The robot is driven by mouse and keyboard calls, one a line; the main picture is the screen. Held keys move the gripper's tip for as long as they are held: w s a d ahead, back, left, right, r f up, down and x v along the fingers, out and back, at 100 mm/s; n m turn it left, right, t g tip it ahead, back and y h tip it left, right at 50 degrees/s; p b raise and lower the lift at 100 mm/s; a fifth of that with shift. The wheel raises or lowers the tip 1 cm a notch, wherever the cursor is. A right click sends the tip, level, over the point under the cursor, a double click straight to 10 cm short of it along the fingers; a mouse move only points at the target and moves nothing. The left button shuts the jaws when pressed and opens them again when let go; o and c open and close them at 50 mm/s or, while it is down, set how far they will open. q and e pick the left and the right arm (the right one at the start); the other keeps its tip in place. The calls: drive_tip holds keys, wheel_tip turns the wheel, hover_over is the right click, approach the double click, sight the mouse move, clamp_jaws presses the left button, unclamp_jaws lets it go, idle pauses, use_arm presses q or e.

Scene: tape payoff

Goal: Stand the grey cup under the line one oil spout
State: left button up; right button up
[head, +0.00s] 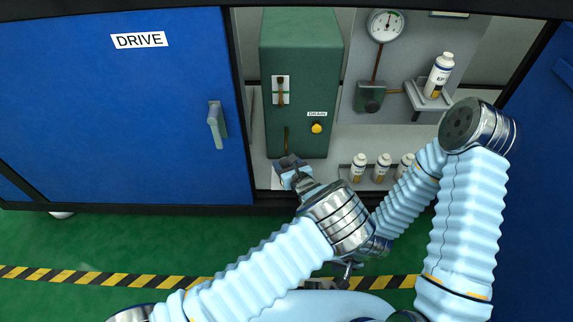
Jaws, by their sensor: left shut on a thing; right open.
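My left gripper (292,172) is at the front lower edge of the green tank, in the open bay. It is shut on a small grey thing, which I take to be the grey cup (288,160); the fingers hide most of it. Just above it a thin brown upright strip (286,138) shows on the tank's lower front, perhaps the spout or oil. I cannot tell whether the cup touches the bay floor. My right gripper (344,272) is open, low in front of the bay, partly hidden behind my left wrist.
The green tank (303,60) has a yellow knob (316,128) under a DRAIN label. Several white bottles (382,166) stand in a rack to its right. The blue DRIVE door (110,110) is shut at left.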

use_arm(q)
drive_tip(key=shift+f, duration=0.1)
drive_tip(key=shift+f, duration=0.15)
drive_tip(key=o, duration=1.1)
drive_tip(key=shift+c, duration=0.2)
